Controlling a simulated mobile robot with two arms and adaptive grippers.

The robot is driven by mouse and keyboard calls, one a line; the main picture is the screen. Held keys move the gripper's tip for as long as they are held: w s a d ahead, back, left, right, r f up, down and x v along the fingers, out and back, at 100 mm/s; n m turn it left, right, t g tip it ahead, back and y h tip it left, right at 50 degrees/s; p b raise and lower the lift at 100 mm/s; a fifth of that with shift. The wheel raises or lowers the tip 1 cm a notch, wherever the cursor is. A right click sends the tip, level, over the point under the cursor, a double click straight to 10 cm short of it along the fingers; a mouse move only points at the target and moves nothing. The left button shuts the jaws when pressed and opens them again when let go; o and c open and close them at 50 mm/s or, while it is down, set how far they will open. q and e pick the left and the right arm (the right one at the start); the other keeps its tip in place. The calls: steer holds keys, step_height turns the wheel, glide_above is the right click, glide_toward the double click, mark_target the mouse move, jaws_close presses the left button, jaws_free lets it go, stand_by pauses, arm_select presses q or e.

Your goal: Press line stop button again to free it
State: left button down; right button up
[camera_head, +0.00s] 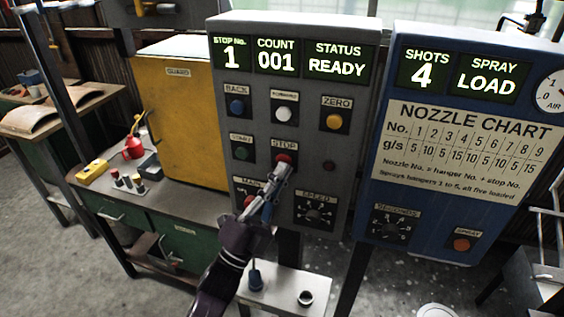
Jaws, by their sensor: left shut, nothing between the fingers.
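The red STOP button (284,157) is on the grey control panel (345,110), below the white FORWARD button (284,113). My left gripper (284,168) is shut and empty, its fingertips just at the lower edge of the STOP button. The fingers cover part of the button. I cannot tell whether they touch it or how deep the button sits. The panel's display (290,60) reads stop no. 1, count 001, status READY. My right gripper is not in view.
A blue BACK button (237,106), yellow ZERO button (333,121) and SPEED dial (314,215) surround it. The blue spray panel (455,215) stands right, showing 4 shots and LOAD. A yellow cabinet (180,120) stands left. A small shelf (280,285) juts out below.

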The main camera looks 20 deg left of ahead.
arm_select(q)
steer(key=shift+f, duration=0.1)
steer(key=s+p, duration=0.1)
steer(key=s, duration=0.5)
steer(key=shift+a, duration=0.15)
stand_by(0.5)
